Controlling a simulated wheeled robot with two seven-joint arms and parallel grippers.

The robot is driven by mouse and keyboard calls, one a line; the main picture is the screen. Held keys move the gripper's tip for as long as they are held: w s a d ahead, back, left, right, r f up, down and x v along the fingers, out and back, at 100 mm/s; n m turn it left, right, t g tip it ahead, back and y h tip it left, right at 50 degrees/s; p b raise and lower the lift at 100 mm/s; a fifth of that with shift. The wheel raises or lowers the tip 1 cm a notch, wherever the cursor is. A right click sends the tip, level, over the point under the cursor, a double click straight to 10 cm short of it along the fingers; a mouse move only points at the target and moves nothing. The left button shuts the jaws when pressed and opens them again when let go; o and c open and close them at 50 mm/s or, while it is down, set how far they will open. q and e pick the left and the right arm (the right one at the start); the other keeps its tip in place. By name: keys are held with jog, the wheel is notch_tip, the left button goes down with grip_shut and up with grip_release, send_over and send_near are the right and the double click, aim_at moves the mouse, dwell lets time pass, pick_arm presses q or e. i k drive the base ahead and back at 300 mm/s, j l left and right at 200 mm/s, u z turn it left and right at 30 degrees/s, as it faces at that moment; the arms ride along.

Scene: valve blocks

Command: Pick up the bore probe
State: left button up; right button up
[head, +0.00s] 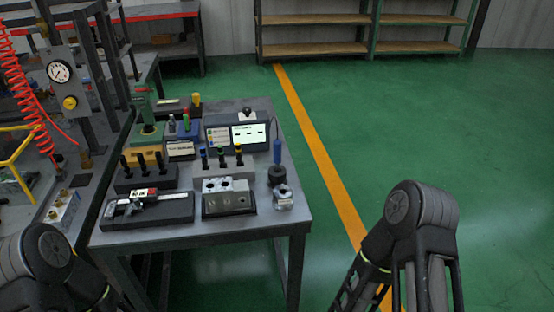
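A slim blue-handled tool (277,151), which looks like the bore probe, stands upright near the right edge of the grey table (262,228). Its lower end is at a round black holder or ring (277,174); whether it sits in it or behind it I cannot tell. A dark cable seems to run from it toward a boxy display unit (236,137) with a lit screen. Parts of my two arms show at the lower left and lower right, but neither gripper is in view.
A metal fitting (282,197) stands just in front of the black holder. A silver valve block (229,196), a caliper in a black tray (147,209) and racks of coloured-tip pins (222,165) crowd the table. Green floor right of the table is free.

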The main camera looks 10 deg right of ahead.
aim_at(277, 144)
jog(key=i+j, duration=0.35)
jog(key=i, duration=0.15)
jog(key=z, duration=1.85)
